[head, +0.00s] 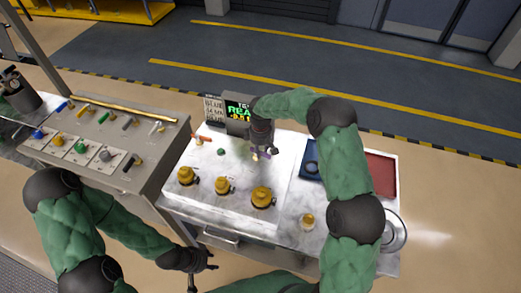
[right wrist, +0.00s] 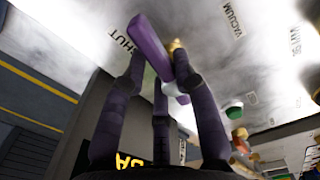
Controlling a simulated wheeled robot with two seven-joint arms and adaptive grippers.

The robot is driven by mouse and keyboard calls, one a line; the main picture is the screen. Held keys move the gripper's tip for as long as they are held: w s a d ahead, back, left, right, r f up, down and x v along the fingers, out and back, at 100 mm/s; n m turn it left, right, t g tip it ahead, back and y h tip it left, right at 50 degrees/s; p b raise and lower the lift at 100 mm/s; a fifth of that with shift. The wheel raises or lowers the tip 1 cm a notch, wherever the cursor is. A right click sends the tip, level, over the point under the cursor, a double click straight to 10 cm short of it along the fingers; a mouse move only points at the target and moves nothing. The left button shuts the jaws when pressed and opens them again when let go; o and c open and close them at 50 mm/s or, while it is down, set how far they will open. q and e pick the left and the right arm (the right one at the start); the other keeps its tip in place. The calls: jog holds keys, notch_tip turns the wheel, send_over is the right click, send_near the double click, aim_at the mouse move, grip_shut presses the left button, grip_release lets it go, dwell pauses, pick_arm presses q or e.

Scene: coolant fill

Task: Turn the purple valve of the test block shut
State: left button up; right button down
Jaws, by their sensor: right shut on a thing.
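The purple valve handle (right wrist: 150,48) lies between the fingers of my right gripper (right wrist: 160,85) in the right wrist view. One end of the handle sticks out past the fingers, near the printed word SHUT. A brass piece shows behind it. In the head view my right gripper (head: 262,150) points down at the back of the white-topped bench, and only a little of the purple handle (head: 265,156) shows there. My left gripper (head: 200,264) hangs in front of the bench, away from the valve; its fingers are too small to read.
A display box (head: 238,113) stands just behind the valve. An orange-red handle (head: 201,138) and a green knob (head: 221,152) are to its left. Several yellow fittings (head: 222,186) stand in front. Blue (head: 311,172) and red (head: 382,175) trays lie to the right. Another bench (head: 100,135) stands left.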

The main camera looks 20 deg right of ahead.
jog(key=shift+s+a+f+n, duration=0.15)
jog(key=shift+f+n, duration=0.05)
jog(key=shift+n, duration=0.5)
jog(key=c, duration=1)
grip_release()
jog(key=shift+s, duration=0.1)
jog(key=shift+c, duration=0.2)
jog(key=shift+r, duration=0.1)
jog(key=shift+w+r, duration=0.25)
jog(key=shift+r, duration=0.35)
notch_tip(320, 180, up, 11)
